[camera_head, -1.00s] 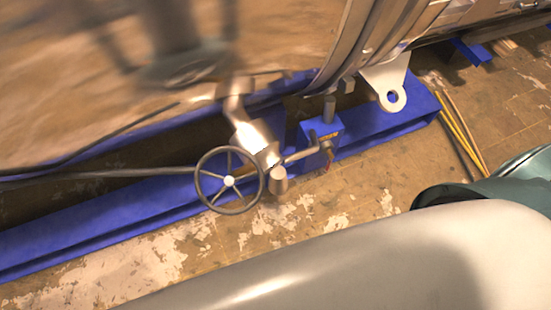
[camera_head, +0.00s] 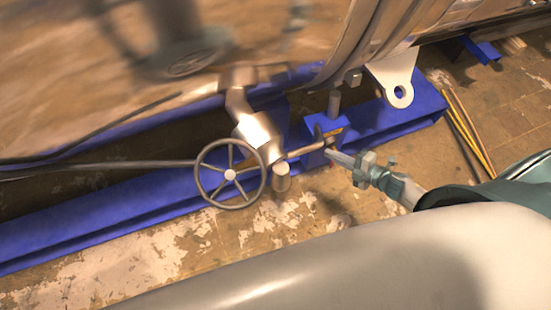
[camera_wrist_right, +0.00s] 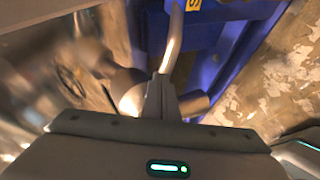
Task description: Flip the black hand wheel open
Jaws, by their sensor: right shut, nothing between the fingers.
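The black hand wheel (camera_head: 230,175) is a dark spoked ring with a pale hub, at the end of a metal valve body (camera_head: 258,138) left of centre in the head view. My right gripper (camera_head: 333,154) reaches in from the right. Its fingers are shut and look empty. The tips are to the right of the wheel, apart from it, near the thin pipe (camera_head: 304,150) by the blue bracket. In the right wrist view the shut fingers (camera_wrist_right: 160,88) point at this pipe (camera_wrist_right: 174,40); contact cannot be told. I cannot make out the wheel clearly there. My left gripper is not in view.
The large metal chamber (camera_head: 130,70) fills the upper left. A blue frame beam (camera_head: 110,222) runs below it. A white lug (camera_head: 396,76) hangs at the upper right. Yellow rods (camera_head: 468,132) lie on the worn floor (camera_head: 270,240), which is clear in front of the wheel.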

